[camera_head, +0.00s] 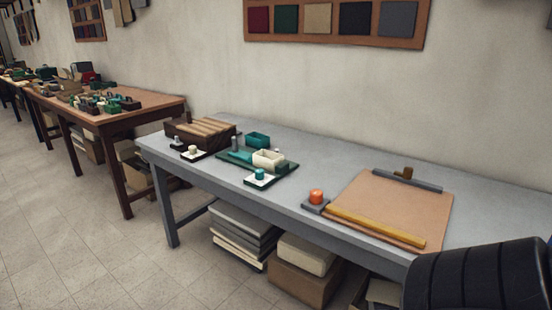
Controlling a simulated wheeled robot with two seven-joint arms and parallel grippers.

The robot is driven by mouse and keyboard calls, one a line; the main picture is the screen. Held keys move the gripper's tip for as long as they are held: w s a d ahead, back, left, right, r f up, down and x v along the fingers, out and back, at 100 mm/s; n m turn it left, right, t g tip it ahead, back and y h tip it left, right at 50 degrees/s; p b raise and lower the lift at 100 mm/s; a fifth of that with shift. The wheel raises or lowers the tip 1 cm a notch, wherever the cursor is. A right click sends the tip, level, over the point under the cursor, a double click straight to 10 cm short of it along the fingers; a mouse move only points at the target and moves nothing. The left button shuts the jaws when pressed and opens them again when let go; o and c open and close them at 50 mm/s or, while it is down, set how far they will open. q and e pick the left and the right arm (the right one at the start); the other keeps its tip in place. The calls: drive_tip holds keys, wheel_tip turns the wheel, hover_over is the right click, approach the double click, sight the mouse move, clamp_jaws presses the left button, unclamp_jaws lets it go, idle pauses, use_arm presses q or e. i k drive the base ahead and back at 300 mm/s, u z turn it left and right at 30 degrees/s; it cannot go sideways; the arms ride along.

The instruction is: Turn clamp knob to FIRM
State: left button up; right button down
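A tan board (385,205) lies on the grey table at the right. A dark grey clamp bar (394,180) runs along its far edge, with a small brown knob (407,172) standing at the bar. An orange knob (317,196) sits on a small grey base (316,207) beside the board's near left corner. No FIRM marking can be read at this size, and I cannot tell which knob is the clamp knob or where either is set. Neither of my grippers is in view.
A yellow strip (376,228) lies along the board's near edge. To the left are a green tray (228,166) with small boxes, white plates with knobs (261,175) and a brown rack (200,134). Boxes (302,283) fill the space below. The table between tray and board is clear.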

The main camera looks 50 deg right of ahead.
sight(260, 174)
drive_tip(key=z, duration=1.15)
drive_tip(key=i, duration=1.15)
drive_tip(key=z, duration=1.1)
